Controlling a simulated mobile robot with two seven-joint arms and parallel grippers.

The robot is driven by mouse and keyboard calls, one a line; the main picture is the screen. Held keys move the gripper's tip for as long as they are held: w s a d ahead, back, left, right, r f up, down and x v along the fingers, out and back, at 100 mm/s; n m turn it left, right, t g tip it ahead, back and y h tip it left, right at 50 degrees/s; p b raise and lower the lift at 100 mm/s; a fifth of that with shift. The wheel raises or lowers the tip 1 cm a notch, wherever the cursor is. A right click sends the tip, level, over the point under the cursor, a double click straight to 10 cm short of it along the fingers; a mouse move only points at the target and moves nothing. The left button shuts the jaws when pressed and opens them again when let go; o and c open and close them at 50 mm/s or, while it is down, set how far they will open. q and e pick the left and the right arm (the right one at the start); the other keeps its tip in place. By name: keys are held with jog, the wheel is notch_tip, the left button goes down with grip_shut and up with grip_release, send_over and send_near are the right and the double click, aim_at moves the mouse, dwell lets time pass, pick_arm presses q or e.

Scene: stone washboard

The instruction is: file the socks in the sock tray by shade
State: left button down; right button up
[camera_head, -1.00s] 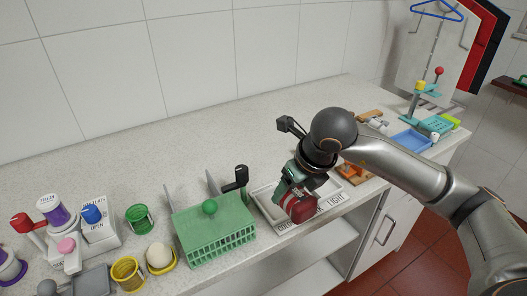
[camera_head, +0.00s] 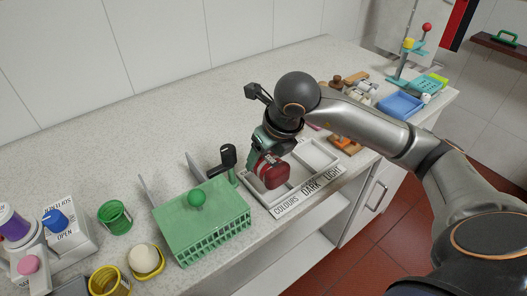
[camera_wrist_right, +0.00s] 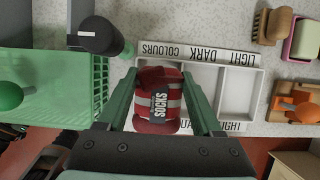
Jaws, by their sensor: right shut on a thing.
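The white sock tray (camera_head: 308,193) lies near the counter's front edge, with front labels COLOURS, DARK and LIGHT. It also shows in the right wrist view (camera_wrist_right: 205,53). My right gripper (camera_head: 262,165) is shut on a red sock bundle (camera_head: 271,172) with pale stripes. In the right wrist view the bundle (camera_wrist_right: 158,100), banded with a SOCKS label, is between the two green fingers, over the COLOURS end of the tray. Whether it touches the tray floor I cannot tell. The visible part of the other compartments looks empty. My left gripper is not in view.
A green basket-like box (camera_head: 222,238) with a round knob stands close left of the tray, with a black-handled item (camera_head: 228,157) behind it. Brushes (camera_head: 343,142) and a blue tray (camera_head: 400,104) lie to the right. Cups stand at far left.

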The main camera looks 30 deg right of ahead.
jog(key=shift+f+b, duration=0.4)
jog(key=shift+f, duration=0.5)
jog(key=o, duration=1.5)
jog(key=v, duration=1.2)
jog(key=shift+s+r+p, duration=0.1)
jog(key=shift+r+p, duration=0.15)
jog(key=shift+p, duration=0.05)
jog(key=shift+s, duration=0.1)
